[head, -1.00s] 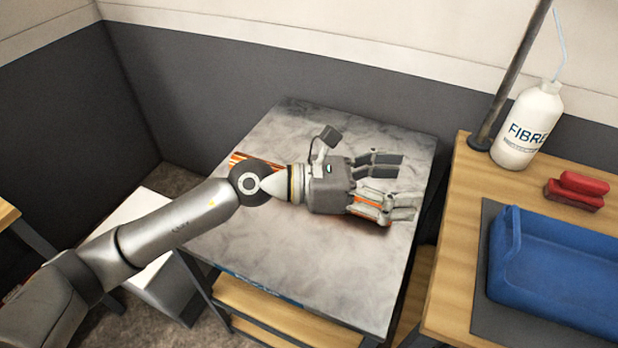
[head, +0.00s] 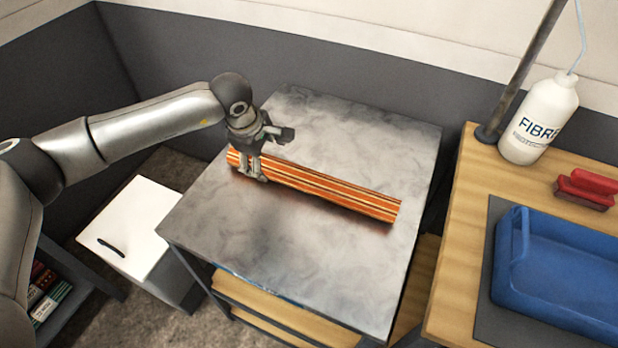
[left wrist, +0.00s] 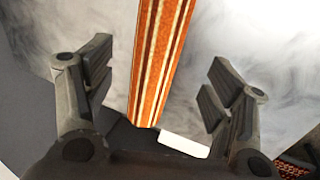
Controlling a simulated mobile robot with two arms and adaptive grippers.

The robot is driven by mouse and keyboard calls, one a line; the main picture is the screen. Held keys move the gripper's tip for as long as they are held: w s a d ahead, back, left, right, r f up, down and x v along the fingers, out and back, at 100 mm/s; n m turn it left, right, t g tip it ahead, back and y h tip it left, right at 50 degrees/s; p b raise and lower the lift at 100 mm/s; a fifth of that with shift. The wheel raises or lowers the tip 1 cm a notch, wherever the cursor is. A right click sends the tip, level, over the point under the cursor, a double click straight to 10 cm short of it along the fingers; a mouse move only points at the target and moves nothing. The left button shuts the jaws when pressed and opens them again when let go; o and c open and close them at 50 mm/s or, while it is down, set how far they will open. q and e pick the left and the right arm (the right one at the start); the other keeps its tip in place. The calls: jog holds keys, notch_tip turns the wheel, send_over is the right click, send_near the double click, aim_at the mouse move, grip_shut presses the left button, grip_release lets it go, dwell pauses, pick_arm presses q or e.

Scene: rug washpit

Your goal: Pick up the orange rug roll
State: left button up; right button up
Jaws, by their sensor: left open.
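The orange rug roll (head: 330,190) has cream and dark stripes and lies lengthwise across the grey metal-topped table (head: 300,260). My left gripper (head: 256,170) is at the roll's left end, pointing down, with its fingers open. In the left wrist view the roll (left wrist: 163,60) runs between the two spread fingers (left wrist: 160,92), with a gap on each side. I cannot tell how far the fingertips are above the tabletop. My right gripper is not in view.
A wooden bench at right holds a blue tray (head: 560,290), a red brush-like block (head: 588,188) and a white FIBRE bottle (head: 540,120) beside a metal post (head: 515,80). A white-topped box (head: 135,225) stands left of the table. The table front is clear.

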aim_at(271, 163)
pick_arm(q)
jog(key=shift+w+d+f, duration=0.1)
jog(key=shift+w+f, duration=0.1)
jog(key=shift+f, duration=0.5)
jog(key=p+x, duration=0.1)
jog(key=x, duration=0.3)
jog(key=shift+r+p, duration=0.1)
jog(key=shift+p, duration=0.2)
jog(key=shift+w+f, duration=0.3)
jog(key=shift+f, duration=0.25)
jog(key=shift+c, duration=0.3)
